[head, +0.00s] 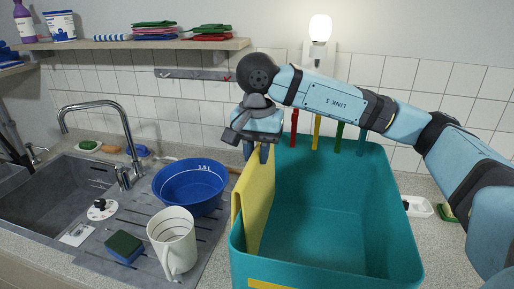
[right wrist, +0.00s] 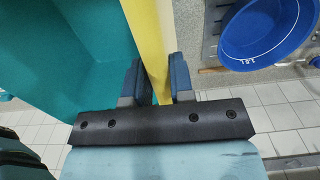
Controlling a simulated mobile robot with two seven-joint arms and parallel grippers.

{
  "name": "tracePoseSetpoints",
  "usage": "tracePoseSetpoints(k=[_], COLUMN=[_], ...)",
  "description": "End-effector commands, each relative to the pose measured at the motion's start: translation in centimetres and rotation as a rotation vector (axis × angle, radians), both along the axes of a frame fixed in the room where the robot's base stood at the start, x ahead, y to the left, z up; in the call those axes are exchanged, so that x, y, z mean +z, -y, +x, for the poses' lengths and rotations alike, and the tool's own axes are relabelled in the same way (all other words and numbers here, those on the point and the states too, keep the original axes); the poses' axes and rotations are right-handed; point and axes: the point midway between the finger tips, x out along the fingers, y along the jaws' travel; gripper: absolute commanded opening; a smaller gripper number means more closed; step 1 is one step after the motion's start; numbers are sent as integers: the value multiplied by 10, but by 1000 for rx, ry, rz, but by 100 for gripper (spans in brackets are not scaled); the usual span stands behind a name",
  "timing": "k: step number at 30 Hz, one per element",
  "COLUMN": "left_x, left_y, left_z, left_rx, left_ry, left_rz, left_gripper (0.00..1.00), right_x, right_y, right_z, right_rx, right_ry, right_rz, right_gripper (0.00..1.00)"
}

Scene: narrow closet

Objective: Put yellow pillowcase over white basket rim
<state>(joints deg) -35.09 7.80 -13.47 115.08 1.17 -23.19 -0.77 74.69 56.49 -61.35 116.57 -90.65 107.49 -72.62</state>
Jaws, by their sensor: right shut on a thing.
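A yellow cloth (head: 258,200) hangs over the left rim of a large teal bin (head: 335,215), with part of it down the inside wall and part outside. I see no white basket; the bin in view is teal. My right gripper (head: 257,152) is at the back end of that rim, pointing down, and is shut on the yellow cloth. In the right wrist view the yellow cloth (right wrist: 150,45) runs between the two fingers of the gripper (right wrist: 154,85), with the teal bin (right wrist: 60,50) on the left. The left gripper is not in view.
A sink with a tap (head: 125,175) is further left. Several coloured tools (head: 317,132) hang behind the bin. A shelf (head: 140,44) is above.

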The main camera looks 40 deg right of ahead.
Motion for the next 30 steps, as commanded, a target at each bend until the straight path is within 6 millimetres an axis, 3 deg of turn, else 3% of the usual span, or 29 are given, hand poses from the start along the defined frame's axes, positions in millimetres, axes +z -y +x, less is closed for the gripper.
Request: tracePoseSetpoints(k=[18, 30], left_x=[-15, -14], left_y=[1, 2], left_z=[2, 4], left_rx=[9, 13], left_ry=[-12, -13], left_rz=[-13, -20], left_gripper=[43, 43], right_x=[-38, -48], right_y=[0, 0], right_z=[0, 0], right_rx=[-1, -1], right_ry=[0, 0], right_rz=[-1, 0], right_gripper=[0, 0])
